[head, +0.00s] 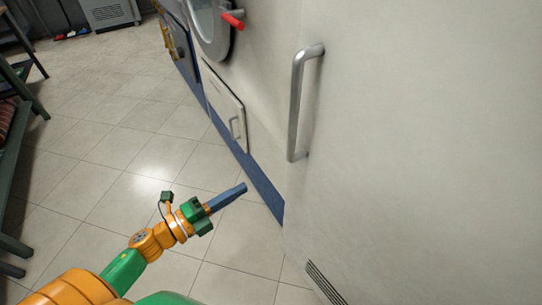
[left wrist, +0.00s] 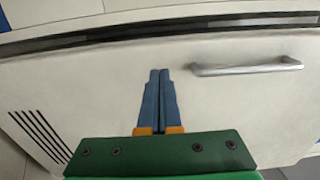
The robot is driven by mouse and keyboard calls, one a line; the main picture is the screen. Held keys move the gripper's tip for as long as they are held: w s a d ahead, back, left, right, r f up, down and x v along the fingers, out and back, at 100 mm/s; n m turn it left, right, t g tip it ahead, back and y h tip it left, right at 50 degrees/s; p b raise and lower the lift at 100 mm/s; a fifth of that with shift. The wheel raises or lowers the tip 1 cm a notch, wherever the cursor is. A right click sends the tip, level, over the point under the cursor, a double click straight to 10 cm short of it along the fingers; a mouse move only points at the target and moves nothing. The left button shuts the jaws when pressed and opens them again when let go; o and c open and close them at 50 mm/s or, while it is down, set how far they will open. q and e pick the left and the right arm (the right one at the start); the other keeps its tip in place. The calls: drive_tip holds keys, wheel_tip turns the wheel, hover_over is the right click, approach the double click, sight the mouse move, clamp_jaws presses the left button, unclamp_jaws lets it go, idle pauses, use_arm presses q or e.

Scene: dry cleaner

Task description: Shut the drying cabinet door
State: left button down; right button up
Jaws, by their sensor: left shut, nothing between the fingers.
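The drying cabinet door (head: 420,150) is a large plain white panel filling the right of the head view. It has an upright silver bar handle (head: 298,105) near its left edge and dark vent slots (head: 325,285) low down. In the left wrist view the door (left wrist: 90,85) lies across the picture, with its handle (left wrist: 247,68) right of the fingers. A dark strip (left wrist: 130,33) runs along the door's edge there; how far the door stands open is hard to tell. My left gripper (head: 243,187) is shut and empty, its blue fingers pointing toward the door. Contact is not visible.
Left of the door, a white front has a small hatch (head: 225,108), and a round machine door with a red handle (head: 232,19) is beyond. Green shelving (head: 20,170) stands at the far left. The tiled floor (head: 120,150) between is clear.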

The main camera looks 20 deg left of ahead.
use_arm(q)
drive_tip(key=x, duration=1.3)
drive_tip(key=shift+p, duration=0.4)
use_arm(e)
drive_tip(key=shift+d+r, duration=0.25)
drive_tip(key=shift+r, duration=0.2)
use_arm(q)
drive_tip(key=shift+f, duration=0.1)
use_arm(e)
drive_tip(key=shift+w, duration=0.1)
